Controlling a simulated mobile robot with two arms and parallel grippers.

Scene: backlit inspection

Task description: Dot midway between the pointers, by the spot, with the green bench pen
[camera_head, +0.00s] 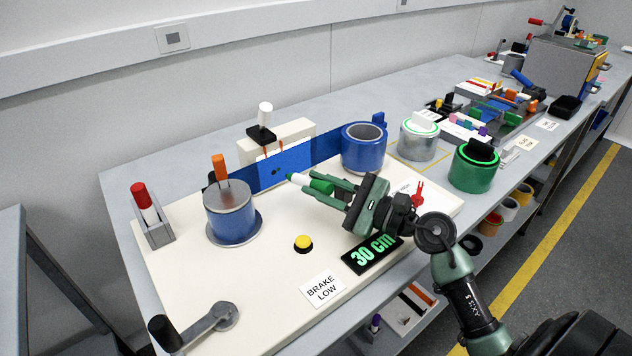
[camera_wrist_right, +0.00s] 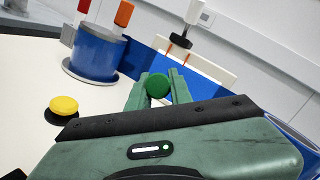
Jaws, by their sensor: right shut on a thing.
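My right gripper (camera_head: 338,190) is shut on the green bench pen (camera_head: 320,186), which has a white section and points left toward the blue band. Its tip is close to the band; whether they touch I cannot tell. In the right wrist view, the pen's round green end (camera_wrist_right: 158,86) sits between the fingertips (camera_wrist_right: 160,88). The blue band (camera_head: 298,158) runs between two drums. A dark spot (camera_head: 275,171) shows on it, left of the pen tip. Two thin orange-red pointers (camera_wrist_right: 177,53) stand at the band's top edge. My left gripper is not in view.
The left drum (camera_head: 230,220) has an orange handle; the right blue drum (camera_head: 363,150) is open-topped. A yellow button (camera_head: 303,242), a 30 cm display (camera_head: 372,253) and a crank (camera_head: 210,322) occupy the board's front.

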